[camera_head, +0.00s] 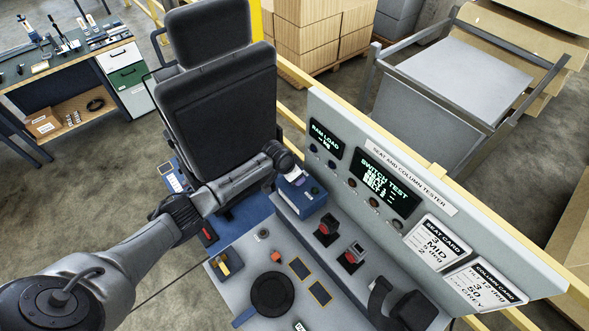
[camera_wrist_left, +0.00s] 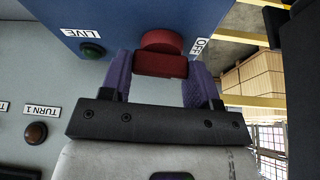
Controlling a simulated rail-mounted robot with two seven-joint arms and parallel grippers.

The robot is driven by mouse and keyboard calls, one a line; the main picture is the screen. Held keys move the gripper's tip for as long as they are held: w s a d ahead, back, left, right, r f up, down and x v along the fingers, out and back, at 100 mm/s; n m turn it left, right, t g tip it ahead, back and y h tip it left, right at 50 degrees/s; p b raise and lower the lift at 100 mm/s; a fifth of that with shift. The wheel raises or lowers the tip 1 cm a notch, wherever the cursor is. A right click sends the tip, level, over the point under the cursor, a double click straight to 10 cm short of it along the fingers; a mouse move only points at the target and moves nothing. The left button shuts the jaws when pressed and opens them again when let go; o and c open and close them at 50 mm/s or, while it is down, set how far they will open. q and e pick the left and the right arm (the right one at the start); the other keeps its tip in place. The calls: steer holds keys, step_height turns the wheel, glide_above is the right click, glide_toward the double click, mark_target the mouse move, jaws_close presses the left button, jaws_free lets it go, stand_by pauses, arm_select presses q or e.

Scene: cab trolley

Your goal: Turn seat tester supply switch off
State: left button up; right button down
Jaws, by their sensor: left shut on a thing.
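The supply switch is a red knob with a bar handle (camera_wrist_left: 160,64) on a blue box, seen close in the left wrist view. An OFF label (camera_wrist_left: 202,47) is beside the knob, and a LIVE label (camera_wrist_left: 81,33) sits near a green lamp (camera_wrist_left: 93,50). My left gripper (camera_wrist_left: 160,70) is shut on the red handle, with one purple finger at each end. In the head view my left gripper (camera_head: 298,174) is at the blue box (camera_head: 303,200), and it hides the knob there. My right gripper is not in view.
The tester panel (camera_head: 440,185) with screens and cards rises right of the box. A black seat (camera_head: 217,95) stands close behind my left arm. Red switches (camera_head: 327,226) and a round black knob (camera_head: 272,293) are on the grey console (camera_head: 250,262).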

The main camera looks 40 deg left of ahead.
arm_select(q)
steer(key=shift+r+n+p, duration=0.2)
steer(key=shift+n+p, duration=0.25)
steer(key=shift+n, duration=0.05)
steer(key=shift+f, duration=0.1)
steer(key=o, duration=0.9)
steer(key=v, duration=0.9)
steer(key=b+v, duration=0.1)
steer(key=v, duration=0.3)
steer(key=shift+s+d+r, duration=0.25)
steer(key=shift+s+r, duration=0.05)
